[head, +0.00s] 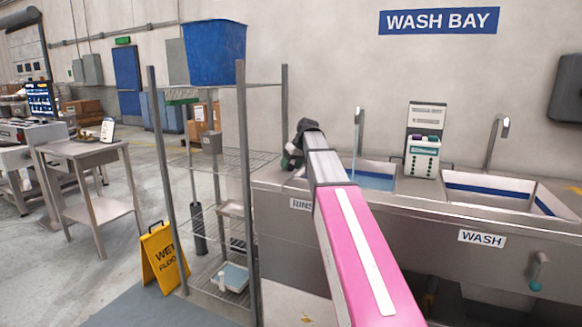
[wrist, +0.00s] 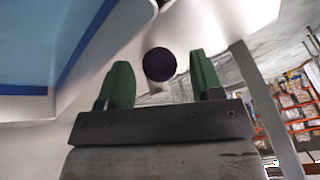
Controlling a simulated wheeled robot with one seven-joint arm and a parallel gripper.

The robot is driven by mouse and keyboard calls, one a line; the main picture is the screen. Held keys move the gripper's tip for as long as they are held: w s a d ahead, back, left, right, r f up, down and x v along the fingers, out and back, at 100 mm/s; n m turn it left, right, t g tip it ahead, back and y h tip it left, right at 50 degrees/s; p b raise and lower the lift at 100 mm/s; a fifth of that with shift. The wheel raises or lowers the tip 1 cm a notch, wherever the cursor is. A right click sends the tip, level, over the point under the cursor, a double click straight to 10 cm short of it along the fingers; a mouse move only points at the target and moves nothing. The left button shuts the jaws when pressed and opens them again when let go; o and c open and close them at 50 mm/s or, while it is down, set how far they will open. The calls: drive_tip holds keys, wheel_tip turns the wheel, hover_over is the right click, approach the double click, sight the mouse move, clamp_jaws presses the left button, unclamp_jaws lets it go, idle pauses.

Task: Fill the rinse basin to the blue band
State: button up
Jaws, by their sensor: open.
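The rinse basin (head: 372,181) is behind my arm in the head view, its sign partly covered. A thin stream falls from its spout (head: 359,117), and pale blue water lies in it. In the wrist view, the water (wrist: 45,35) reaches close to a dark blue band (wrist: 98,42) on the wall; the exact gap is unclear. My gripper (head: 292,158) is at the basin's left end. Its green fingers are open in the wrist view, either side of a dark round knob (wrist: 160,65). I cannot tell whether they touch it.
The wash basin (head: 490,193) is to the right, with a teal tap handle (head: 538,270) below. A wire shelf (head: 220,165) with a blue bin (head: 214,52) is close on the left. A yellow wet-floor sign (head: 163,256) stands beside it.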

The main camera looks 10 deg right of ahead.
drive_tip(key=shift+w+a+f, duration=0.1)
drive_tip(key=shift+f, duration=0.2)
clamp_jaws()
